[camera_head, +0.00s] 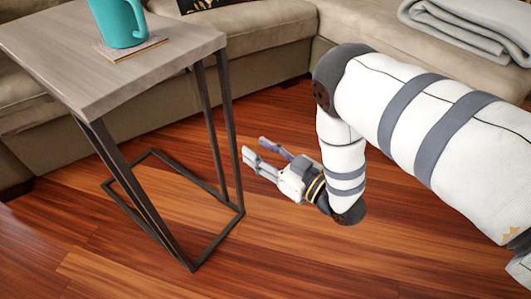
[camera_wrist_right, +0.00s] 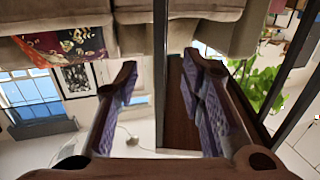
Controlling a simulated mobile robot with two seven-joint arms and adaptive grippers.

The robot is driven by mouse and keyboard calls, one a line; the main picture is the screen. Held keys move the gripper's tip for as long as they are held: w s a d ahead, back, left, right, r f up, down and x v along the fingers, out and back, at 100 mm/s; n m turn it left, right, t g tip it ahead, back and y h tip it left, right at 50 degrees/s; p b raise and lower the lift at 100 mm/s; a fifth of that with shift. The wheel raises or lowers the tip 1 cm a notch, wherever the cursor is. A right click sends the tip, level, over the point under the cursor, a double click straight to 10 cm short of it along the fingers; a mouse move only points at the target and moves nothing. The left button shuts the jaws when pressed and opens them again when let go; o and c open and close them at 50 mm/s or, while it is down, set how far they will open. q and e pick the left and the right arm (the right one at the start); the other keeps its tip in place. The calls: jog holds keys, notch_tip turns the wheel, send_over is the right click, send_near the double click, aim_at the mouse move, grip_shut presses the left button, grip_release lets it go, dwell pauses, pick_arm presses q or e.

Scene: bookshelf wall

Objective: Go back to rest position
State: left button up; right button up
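My right gripper (camera_head: 262,154) shows in the head view, low over the wooden floor and just right of the side table's (camera_head: 150,66) metal frame. Its two fingers are spread apart with nothing between them. In the right wrist view the open fingers (camera_wrist_right: 165,90) also show apart and empty, with purple pads. My right arm comes in from the right side of the head view and bends down at the elbow. My left gripper is not in view.
A teal mug (camera_head: 122,24) stands on a coaster (camera_head: 130,47) on the side table. A beige sofa (camera_head: 270,40) runs along the back, with a folded grey blanket (camera_head: 470,25) at the right. The wooden floor (camera_head: 330,260) in front is clear.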

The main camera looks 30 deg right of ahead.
jog(key=shift+v, duration=0.95)
